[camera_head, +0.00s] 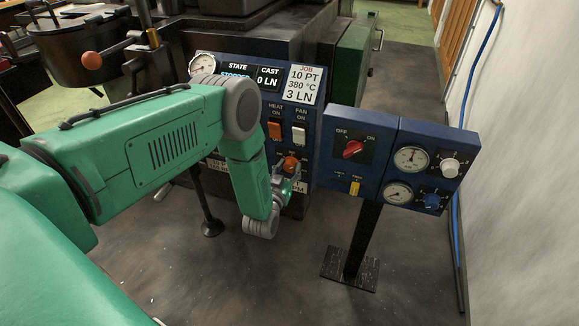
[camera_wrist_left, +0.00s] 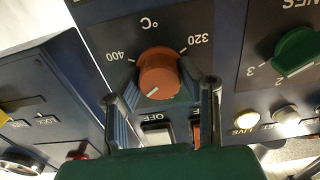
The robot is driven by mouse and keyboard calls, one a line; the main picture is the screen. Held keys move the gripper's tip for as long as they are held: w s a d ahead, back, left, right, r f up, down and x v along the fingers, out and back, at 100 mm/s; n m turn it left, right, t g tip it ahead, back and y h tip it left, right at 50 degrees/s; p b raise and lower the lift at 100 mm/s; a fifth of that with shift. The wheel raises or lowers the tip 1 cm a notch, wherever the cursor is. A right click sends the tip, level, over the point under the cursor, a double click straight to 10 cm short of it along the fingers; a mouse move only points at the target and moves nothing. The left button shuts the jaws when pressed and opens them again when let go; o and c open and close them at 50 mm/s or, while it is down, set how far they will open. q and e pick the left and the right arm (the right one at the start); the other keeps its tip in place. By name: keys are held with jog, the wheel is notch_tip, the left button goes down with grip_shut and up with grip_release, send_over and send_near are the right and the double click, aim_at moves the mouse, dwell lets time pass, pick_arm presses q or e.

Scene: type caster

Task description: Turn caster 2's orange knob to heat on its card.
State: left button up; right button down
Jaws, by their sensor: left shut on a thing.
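The orange knob (camera_head: 291,163) sits low on the blue caster panel, partly hidden by my left gripper (camera_head: 287,178). In the left wrist view, which shows the panel upside down, the orange knob (camera_wrist_left: 158,72) lies between the two fingers of my left gripper (camera_wrist_left: 162,90), shut on it. Its scale reads °C, with 400 and 320 visible. The knob's white mark points to the lower left of that picture. The card (camera_head: 303,84) at the panel's top right reads 10 PT, 380 °C, 3 LN. My right gripper is not in view.
Heat (camera_head: 275,130) and fan (camera_head: 299,136) switches sit above the knob. In the wrist view a green knob (camera_wrist_left: 296,50) is at the right. A second blue box (camera_head: 385,170) with a red knob (camera_head: 353,149) and gauges stands close at the right on a post.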

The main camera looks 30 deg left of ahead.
pick_arm(q)
jog(key=shift+s+f+m, duration=0.2)
jog(key=shift+f+m, duration=0.15)
jog(key=shift+m, duration=0.05)
jog(key=o, duration=1.1)
jog(key=shift+w+r, duration=0.1)
jog(key=shift+r, duration=0.05)
jog(key=v, duration=1.2)
